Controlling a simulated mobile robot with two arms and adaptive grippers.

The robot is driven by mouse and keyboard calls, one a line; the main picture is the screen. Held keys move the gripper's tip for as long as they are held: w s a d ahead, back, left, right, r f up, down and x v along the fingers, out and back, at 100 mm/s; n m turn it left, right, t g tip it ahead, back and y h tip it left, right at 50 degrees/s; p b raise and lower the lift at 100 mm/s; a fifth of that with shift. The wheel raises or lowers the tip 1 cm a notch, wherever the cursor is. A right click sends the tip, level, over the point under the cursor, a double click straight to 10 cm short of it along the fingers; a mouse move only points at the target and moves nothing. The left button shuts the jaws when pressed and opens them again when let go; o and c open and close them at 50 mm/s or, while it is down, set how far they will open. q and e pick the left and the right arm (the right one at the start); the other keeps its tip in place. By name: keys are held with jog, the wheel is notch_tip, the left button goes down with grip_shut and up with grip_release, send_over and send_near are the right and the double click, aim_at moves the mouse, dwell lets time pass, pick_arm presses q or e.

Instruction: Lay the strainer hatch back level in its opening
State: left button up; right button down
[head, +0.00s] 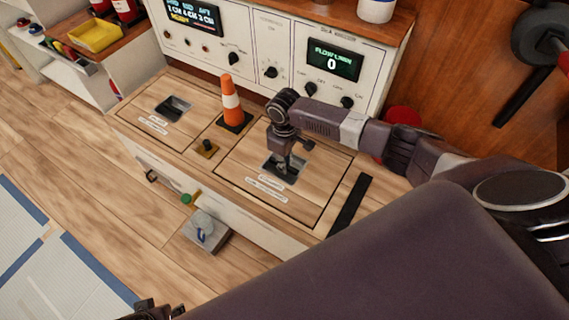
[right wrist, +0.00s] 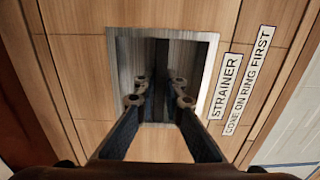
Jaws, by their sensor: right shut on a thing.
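The strainer hatch (head: 322,172) is a square wooden panel in the bench top. It looks level or nearly so, with a dark line around its edges. Its label reads "STRAINER" and "CONE ON RING FIRST" in the right wrist view (right wrist: 75,60). My right gripper (head: 284,165) reaches down into the hatch's metal recess (right wrist: 204,65). Its fingers (right wrist: 160,100) are shut on a dark bar in there, which they partly hide. My left gripper (head: 152,312) shows only as a dark sliver at the bottom edge of the head view.
An orange and white cone (head: 231,102) stands on a black base behind the hatch. A small brass piece with a dark knob (head: 206,147) is left of it. A second hatch (head: 150,98) lies further left. The control panel (head: 285,50) rises behind.

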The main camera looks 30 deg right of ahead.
jog(key=shift+w, duration=0.1)
jog(key=c, duration=2.2)
grip_release()
jog(key=shift+o, duration=1.3)
jog(key=shift+s+f, duration=0.2)
pick_arm(q)
jog(key=shift+s+r, duration=0.1)
jog(key=shift+r, duration=0.2)
pick_arm(e)
notch_tip(320, 180, up, 12)
jog(key=shift+r, duration=0.15)
jog(key=shift+w, duration=0.1)
